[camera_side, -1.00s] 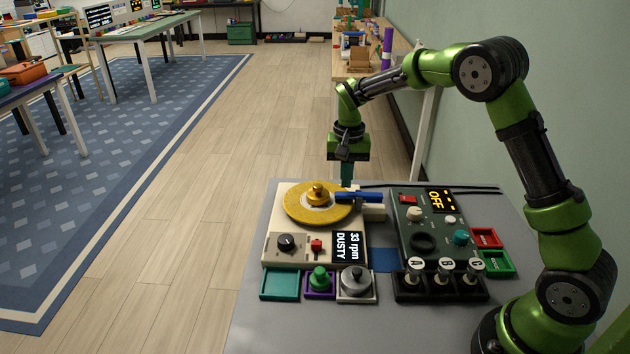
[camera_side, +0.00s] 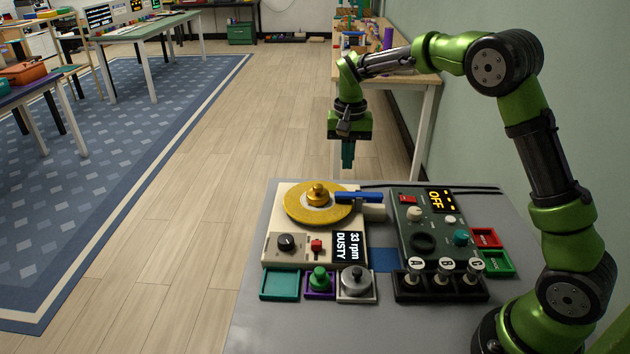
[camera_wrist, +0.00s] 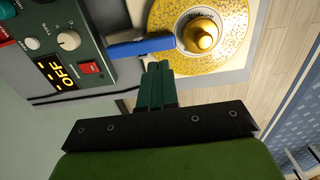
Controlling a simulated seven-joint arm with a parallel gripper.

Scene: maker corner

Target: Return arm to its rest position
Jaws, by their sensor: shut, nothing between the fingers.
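My gripper (camera_side: 348,160) is shut and empty. It hangs pointing down in the air above the back edge of the grey table (camera_side: 255,318), clear of everything on it. In the wrist view its dark green fingers (camera_wrist: 158,80) are together below the blue tonearm (camera_wrist: 142,47). The turntable (camera_side: 278,219) has a yellow record (camera_side: 300,209) with a gold knob (camera_side: 318,193) at its centre. The tonearm (camera_side: 358,197) lies to the right of the knob. The turntable's display (camera_side: 348,246) reads "33 rpm DUSTY".
A dark green control box (camera_side: 422,240) with an "OFF" display (camera_side: 440,201) stands right of the turntable. Posts A, B and C stand on a black rack (camera_side: 440,290) in front. Small trays, including a teal one (camera_side: 279,286), line the front. The air around my gripper is free.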

